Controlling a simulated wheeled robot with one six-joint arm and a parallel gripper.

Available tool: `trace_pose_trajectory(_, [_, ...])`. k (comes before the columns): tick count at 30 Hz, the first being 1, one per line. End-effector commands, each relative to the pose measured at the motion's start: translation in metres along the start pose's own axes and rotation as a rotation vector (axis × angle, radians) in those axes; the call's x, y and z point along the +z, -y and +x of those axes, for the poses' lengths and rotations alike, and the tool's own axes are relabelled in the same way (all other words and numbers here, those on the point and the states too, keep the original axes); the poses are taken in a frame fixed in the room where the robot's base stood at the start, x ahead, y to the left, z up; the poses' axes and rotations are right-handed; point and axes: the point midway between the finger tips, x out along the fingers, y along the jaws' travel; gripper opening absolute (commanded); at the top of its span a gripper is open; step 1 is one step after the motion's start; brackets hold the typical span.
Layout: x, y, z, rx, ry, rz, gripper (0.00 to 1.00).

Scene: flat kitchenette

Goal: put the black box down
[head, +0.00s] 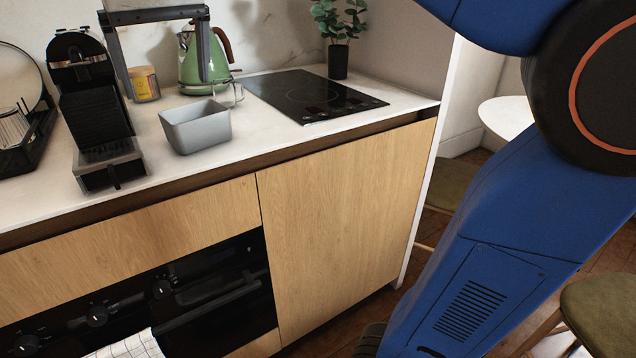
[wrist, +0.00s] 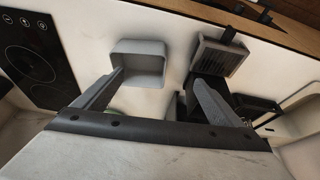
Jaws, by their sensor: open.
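No plainly black box shows; the only loose box is a grey, open-topped one. This grey box (head: 196,128) stands upright on the counter in the head view, between the coffee machine and the hob. It also shows in the wrist view (wrist: 138,48), its inside empty. My gripper (head: 168,88) is open, with nothing between its fingers, above the counter behind the box in the head view. In the wrist view my gripper (wrist: 157,75) has its left fingertip overlapping the box's corner; I cannot tell whether they touch.
A black coffee machine (head: 92,100) stands left of the box. A green kettle (head: 190,65), a yellow jar (head: 144,83) and a glass mug (head: 228,93) stand behind. A black hob (head: 312,93) and potted plant (head: 338,60) are at right. Some counter (head: 255,125) before the hob is clear.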

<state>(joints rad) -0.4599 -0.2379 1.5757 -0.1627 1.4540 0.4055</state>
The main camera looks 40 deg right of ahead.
Motion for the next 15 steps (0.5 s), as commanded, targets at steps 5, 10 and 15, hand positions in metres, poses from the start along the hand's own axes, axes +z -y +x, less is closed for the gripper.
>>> trace_pose_trajectory(5, [0.063,-0.056,0.042,0.001,0.000,0.004,0.90])
trace_pose_trajectory(10, [0.130,-0.096,0.087,-0.001,-0.004,0.007,0.90])
trace_pose_trajectory(15, [0.201,-0.126,0.136,0.000,-0.011,0.017,0.90])
